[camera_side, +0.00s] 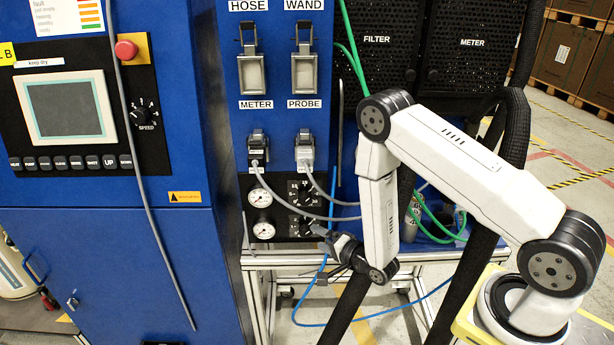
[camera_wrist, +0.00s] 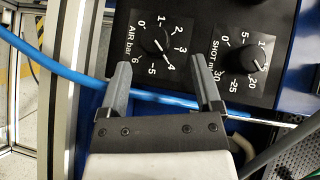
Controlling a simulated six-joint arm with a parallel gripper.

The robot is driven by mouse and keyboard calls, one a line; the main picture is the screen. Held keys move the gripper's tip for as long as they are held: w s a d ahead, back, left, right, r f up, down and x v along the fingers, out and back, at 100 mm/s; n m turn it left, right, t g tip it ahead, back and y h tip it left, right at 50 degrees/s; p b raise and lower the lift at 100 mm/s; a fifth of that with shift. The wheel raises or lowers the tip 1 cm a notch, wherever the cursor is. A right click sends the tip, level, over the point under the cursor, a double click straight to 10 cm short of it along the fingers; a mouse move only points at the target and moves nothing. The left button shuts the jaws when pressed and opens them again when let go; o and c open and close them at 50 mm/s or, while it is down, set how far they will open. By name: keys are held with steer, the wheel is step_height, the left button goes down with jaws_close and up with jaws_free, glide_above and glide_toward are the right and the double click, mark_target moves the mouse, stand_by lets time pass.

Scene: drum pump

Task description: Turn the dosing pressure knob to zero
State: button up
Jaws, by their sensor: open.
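In the wrist view, the round black air pressure knob (camera_wrist: 155,42), marked AIR bar with a 0 to 6 scale, sits on the dark panel. Its white pointer line appears to aim near the 4. My gripper (camera_wrist: 161,62) is open and empty, with one fingertip on each side of the picture just below this knob. I cannot tell whether the fingers touch the panel. In the side view, my gripper (camera_side: 324,236) is beside the lower knob (camera_side: 303,225) on the panel and hides part of that area.
A second knob (camera_wrist: 244,62), marked SHOT, sits close to the right fingertip. A blue hose (camera_wrist: 70,72) runs behind the fingers. Two pressure gauges (camera_side: 261,213) are left of the knobs. Grey cables hang from the plugs above. A blue cabinet (camera_side: 100,255) stands at left.

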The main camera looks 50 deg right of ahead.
mark_target(308, 234)
steer(key=shift+s+d+f+m+t, duration=0.1)
steer(key=shift+s+f+m+t, duration=0.35)
steer(key=shift+s+m, duration=0.25)
steer(key=shift+s+f+m+t, duration=0.35)
steer(key=shift+s+m+t, duration=0.25)
steer(key=shift+s, duration=0.15)
steer(key=shift+w, duration=0.1)
steer(key=shift+w, duration=3.85)
jaws_close()
